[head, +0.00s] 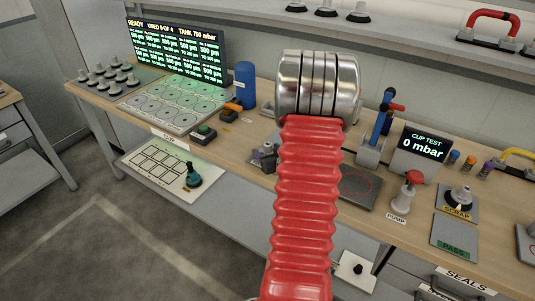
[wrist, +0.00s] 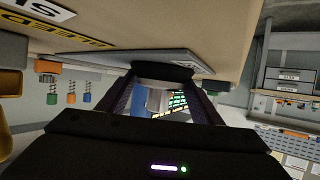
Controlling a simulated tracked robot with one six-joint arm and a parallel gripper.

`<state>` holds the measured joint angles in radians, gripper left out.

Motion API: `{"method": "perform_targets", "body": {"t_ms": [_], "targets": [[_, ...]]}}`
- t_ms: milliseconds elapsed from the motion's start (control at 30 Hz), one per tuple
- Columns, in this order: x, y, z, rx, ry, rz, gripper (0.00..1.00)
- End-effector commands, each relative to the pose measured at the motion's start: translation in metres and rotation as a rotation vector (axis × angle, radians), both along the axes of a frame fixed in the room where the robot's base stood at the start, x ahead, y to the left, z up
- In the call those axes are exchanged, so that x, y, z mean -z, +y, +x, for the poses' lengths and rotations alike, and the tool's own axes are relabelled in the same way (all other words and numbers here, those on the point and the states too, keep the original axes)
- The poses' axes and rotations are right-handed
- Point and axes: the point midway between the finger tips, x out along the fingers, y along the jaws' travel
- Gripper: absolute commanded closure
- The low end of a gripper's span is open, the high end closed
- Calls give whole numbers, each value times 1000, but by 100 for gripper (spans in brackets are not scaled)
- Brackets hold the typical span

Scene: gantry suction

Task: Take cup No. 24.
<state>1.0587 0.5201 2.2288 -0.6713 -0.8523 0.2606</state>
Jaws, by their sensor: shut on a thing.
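My gripper (wrist: 168,105) shows only in the wrist view, with its two dark fingers closed on a suction cup (wrist: 163,83). The cup has a pale body and a wide dark lip, the lip facing the top of the picture. A flat grey plate (wrist: 110,57) on the bench lies beside the lip; I cannot tell whether they touch. No number is readable on the held cup. In the head view my arm hides the gripper and this cup.
The head view shows a cup (head: 459,195) on the SCRAP plate, a green PASS plate (head: 453,247), a red-knobbed PUMP (head: 409,190) and a CUP TEST display (head: 424,147) reading 0 mbar. Several cups stand on a rack (head: 110,78) at left.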

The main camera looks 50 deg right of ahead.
Motion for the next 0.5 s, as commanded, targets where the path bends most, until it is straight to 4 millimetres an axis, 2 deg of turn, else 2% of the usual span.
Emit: {"method": "perform_targets", "body": {"t_ms": [267,500], "targets": [[-7,0,0,-1,0,-2,66],[-34,-1,0,0,-2,-4,66]]}}
